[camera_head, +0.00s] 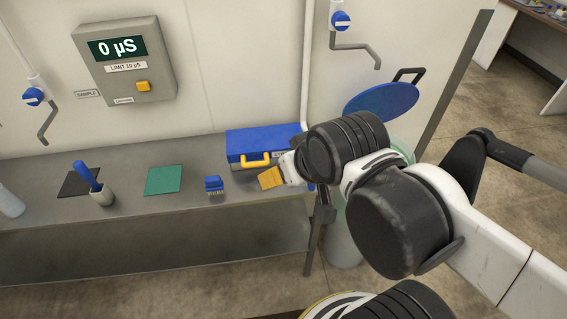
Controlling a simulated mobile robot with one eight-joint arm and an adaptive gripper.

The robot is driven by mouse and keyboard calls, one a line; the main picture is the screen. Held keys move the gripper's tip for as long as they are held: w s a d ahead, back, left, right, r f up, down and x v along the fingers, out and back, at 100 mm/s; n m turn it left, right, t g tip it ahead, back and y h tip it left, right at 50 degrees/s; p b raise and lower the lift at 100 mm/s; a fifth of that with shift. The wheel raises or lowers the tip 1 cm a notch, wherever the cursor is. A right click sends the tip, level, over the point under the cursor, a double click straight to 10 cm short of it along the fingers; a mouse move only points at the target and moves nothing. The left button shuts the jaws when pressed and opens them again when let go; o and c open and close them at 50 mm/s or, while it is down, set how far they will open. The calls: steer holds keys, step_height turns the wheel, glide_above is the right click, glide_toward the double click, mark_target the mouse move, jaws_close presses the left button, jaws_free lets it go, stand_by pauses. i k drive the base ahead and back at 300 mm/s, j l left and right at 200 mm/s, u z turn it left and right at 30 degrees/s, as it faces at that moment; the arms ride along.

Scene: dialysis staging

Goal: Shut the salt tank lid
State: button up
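The salt tank (343,246) is a pale cylinder on the floor at the right end of the bench, mostly hidden behind my arm. Its round blue lid (383,102) stands open, tilted up against the wall panel, with a dark handle (409,74) at its upper edge. My arm crosses in front of the tank and hides much of its rim and the lid's lower edge. The dark end of my gripper (325,212) seems to show between the bench end and the tank, below the lid. Its fingers are too small and covered to read.
A tap (355,45) projects above.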

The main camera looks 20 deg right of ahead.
mark_target(389, 101)
steer(key=z, duration=1.4)
